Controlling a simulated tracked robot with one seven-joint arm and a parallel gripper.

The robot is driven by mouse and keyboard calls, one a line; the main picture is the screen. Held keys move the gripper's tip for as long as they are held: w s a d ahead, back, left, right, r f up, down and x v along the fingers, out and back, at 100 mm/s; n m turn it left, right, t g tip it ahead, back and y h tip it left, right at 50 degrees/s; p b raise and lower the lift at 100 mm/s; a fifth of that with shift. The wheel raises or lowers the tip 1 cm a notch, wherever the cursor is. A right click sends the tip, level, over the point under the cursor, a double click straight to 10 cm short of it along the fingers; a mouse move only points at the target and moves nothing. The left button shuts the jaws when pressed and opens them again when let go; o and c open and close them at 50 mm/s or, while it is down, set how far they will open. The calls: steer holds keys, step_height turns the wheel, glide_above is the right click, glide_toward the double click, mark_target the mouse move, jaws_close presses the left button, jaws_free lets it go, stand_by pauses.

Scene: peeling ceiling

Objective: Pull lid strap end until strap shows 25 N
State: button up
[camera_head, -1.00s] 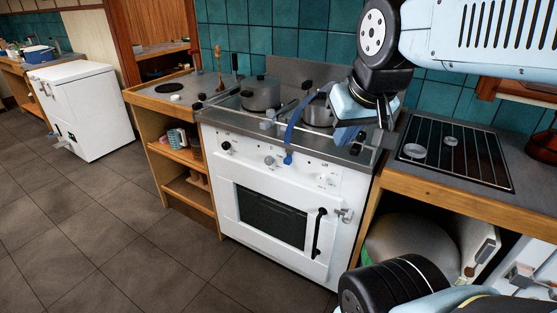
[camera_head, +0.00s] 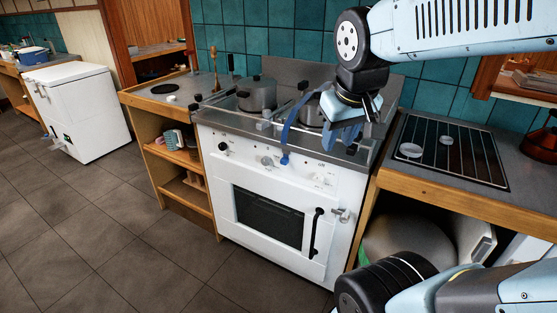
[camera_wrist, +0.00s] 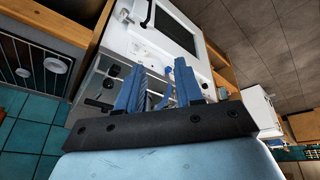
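A blue strap (camera_head: 288,128) arches down over the front of the white stove, and its rounded free end (camera_head: 284,159) hangs by the control panel. My gripper (camera_head: 342,137) is above the stove's front right, to the right of the strap and apart from its end. In the wrist view my gripper (camera_wrist: 158,88) has its two blue fingers spread apart. The strap (camera_wrist: 168,74) shows in the gap between them, seemingly beyond the fingertips. A lidded pot (camera_head: 257,95) stands at the back left of the stove. A second pot (camera_head: 312,110) is partly hidden behind the strap and my arm. No force reading is legible.
The white stove (camera_head: 225,178) has an oven handle at front right. A counter with a black grill-like panel (camera_head: 450,150) lies to the right. Wooden shelves (camera_head: 180,160) stand to the left, with a white cabinet (camera_head: 85,110) farther off. The tiled floor in front is clear.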

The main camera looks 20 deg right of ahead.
steer(key=o, duration=0.3)
steer(key=w+f+n+g+h, duration=0.1)
steer(key=w+f, duration=0.1)
steer(key=f, duration=0.1)
steer(key=w+d+f+n+g+h, duration=0.1)
steer(key=w+f, duration=0.2)
steer(key=w+d+f+n+g+h, duration=0.1)
steer(key=w+f+n, duration=0.1)
steer(key=w+f, duration=0.1)
steer(key=shift+w+h, duration=0.25)
steer(key=shift+h, duration=0.15)
steer(key=n+t+h, duration=0.8)
steer(key=n+t, duration=0.4)
steer(key=n, duration=1)
glide_toward(282, 163)
steer(key=x, duration=0.9)
steer(key=shift+w+d+r, duration=0.1)
steer(key=shift+w+d, duration=0.05)
steer(key=shift+d, duration=0.1)
steer(key=shift+c, duration=0.3)
jaws_close()
